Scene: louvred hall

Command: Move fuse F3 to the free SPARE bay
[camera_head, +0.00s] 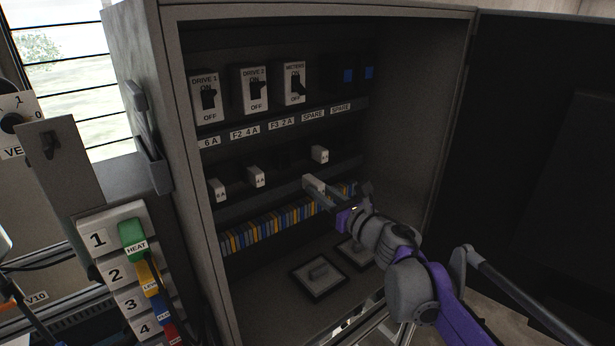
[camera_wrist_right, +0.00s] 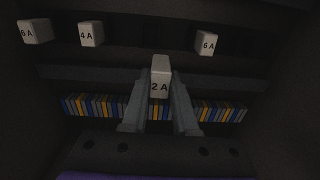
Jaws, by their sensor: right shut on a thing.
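The white fuse marked 2 A (camera_wrist_right: 160,86) is between the fingers of my right gripper (camera_head: 324,190), which is shut on it. In the head view this fuse (camera_head: 315,182) is held in front of the fuse row, partly hidden by a finger. The label F3 2 A (camera_head: 281,122) is above an empty place in the row. Two SPARE labels are to its right. A 6 A fuse (camera_head: 320,154) is under the left SPARE label (camera_head: 312,114). The bay under the right SPARE label (camera_head: 341,107) looks dark and empty. My left gripper is not in view.
Another 6 A fuse (camera_head: 218,190) and a 4 A fuse (camera_head: 256,177) sit left of the gap. Coloured terminals (camera_head: 270,226) run below. Switches (camera_head: 250,90) are above. The open cabinet door (camera_head: 530,150) is at right, and a numbered tag rack (camera_head: 115,272) is outside at left.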

